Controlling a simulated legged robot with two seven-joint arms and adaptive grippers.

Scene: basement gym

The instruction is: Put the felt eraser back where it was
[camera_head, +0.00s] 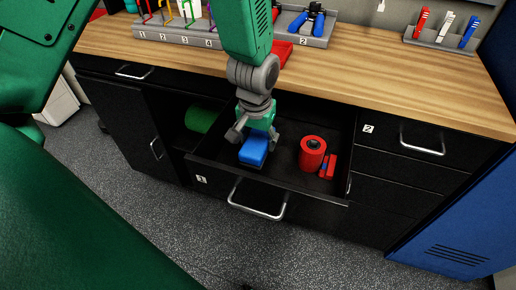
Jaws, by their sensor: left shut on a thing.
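A blue block (253,152), which looks like the felt eraser, is between the fingers of my left gripper (252,137). My left gripper points down and is shut on it. The block is in or just above the left part of an open black drawer (275,176); I cannot tell whether it touches the drawer floor. The fingers hide its top. My right gripper is not in view.
In the drawer, a red cylinder (312,154) and small red pieces (328,167) lie to the right. A green cylinder (201,119) is behind the drawer's left side. The wooden worktop (390,85) above carries tool racks (440,37) along its back.

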